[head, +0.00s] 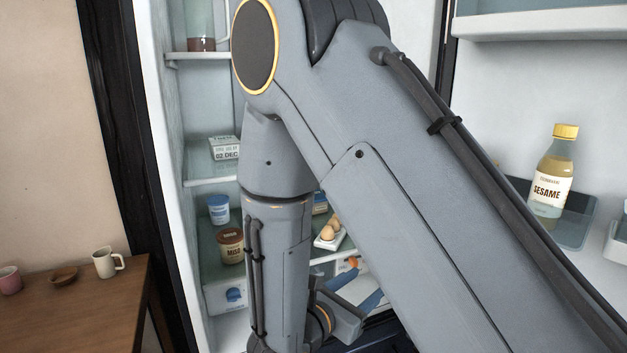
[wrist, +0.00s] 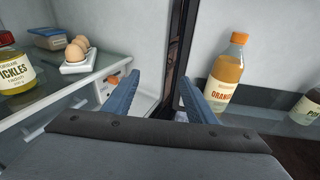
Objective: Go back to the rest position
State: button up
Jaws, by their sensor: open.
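My gripper (wrist: 160,97) shows in the wrist view with its two blue fingers spread apart and nothing between them. In the head view my gripper (head: 360,283) is low in the middle, partly hidden by my arm, in front of the open fridge (head: 162,150). Behind the fingers in the wrist view are a fridge shelf on the left, a dark vertical edge in the middle and a door bin on the right.
Eggs in a white tray (wrist: 75,67) and a pickles jar (wrist: 15,72) stand on the left shelf. An orange bottle (wrist: 226,75) stands close to the right finger. A sesame bottle (head: 552,175) stands in a door bin. A wooden counter (head: 75,305) holds a white mug (head: 105,263).

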jog(key=s+d+m+g+h, duration=0.1)
jog(key=s+d+m+g, duration=0.5)
jog(key=d, duration=0.3)
jog(key=s+d+f+m+g+y, duration=0.3)
jog(key=s+d+m+g, duration=0.1)
jog(key=s+m+g, duration=0.4)
jog(key=w+a+r+m+t+y, duration=0.35)
jog(key=m+y, duration=0.55)
jog(key=m, duration=0.4)
jog(key=shift+g, duration=0.75)
jog(key=s, duration=0.1)
jog(key=s+f, duration=0.1)
jog(key=s, duration=0.1)
jog(key=s+a, duration=0.1)
jog(key=s, duration=0.1)
jog(key=shift+s+f, duration=0.15)
jog(key=shift+s, duration=0.05)
